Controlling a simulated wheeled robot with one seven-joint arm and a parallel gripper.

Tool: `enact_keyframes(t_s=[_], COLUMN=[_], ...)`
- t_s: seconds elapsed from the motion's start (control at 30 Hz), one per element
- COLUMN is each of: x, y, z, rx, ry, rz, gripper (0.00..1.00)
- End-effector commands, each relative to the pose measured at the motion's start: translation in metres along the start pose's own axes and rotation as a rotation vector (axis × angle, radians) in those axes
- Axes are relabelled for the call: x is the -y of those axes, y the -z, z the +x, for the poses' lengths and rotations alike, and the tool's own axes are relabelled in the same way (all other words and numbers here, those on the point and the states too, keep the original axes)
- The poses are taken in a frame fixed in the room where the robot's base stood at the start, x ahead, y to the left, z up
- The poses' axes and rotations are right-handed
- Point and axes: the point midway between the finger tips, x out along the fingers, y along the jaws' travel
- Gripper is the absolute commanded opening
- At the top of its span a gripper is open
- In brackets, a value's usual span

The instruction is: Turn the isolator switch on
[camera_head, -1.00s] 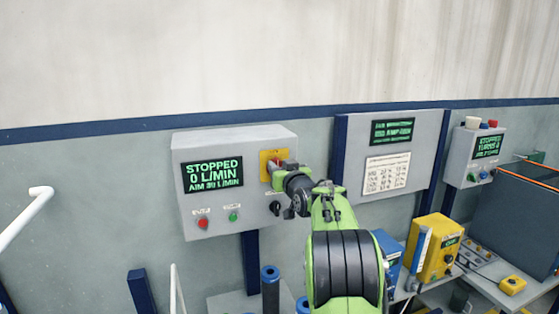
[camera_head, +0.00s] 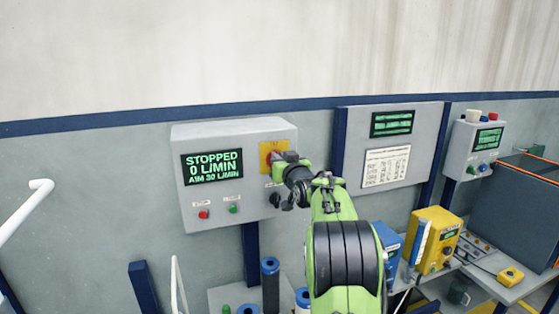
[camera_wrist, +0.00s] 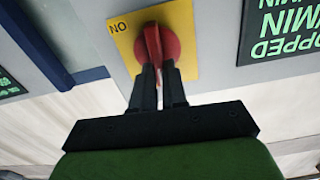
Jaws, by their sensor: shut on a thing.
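The isolator switch is a red rotary handle (camera_wrist: 157,45) on a yellow plate (camera_wrist: 184,40) in the wrist view. The letters for "ON", seen upside down, stand at the plate's upper left. My gripper (camera_wrist: 159,72) is shut on the red handle, with its two dark fingers close on either side of it. In the head view the yellow plate (camera_head: 265,160) is on the right part of a grey control box (camera_head: 235,135), and my gripper (camera_head: 277,160) covers most of the handle. The box's screen (camera_head: 212,170) reads "STOPPED 0 L/MIN, AIM 30 L/MIN".
Below the screen are a red button (camera_head: 203,214) and a green button (camera_head: 233,208). A black knob (camera_head: 275,199) sits below the isolator. A grey panel (camera_head: 425,140) with a paper chart stands to the right. A white rail (camera_head: 28,208) is at far left.

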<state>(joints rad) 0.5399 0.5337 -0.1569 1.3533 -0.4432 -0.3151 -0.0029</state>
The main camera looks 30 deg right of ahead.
Motion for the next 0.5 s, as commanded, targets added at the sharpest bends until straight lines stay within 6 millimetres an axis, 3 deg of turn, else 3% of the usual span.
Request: enact_keyframes(t_s=[0.5], x=[-0.0075], y=[-0.0024], z=[0.0001], rx=[-0.002], ry=[0.0], rz=[0.416], gripper=[0.0])
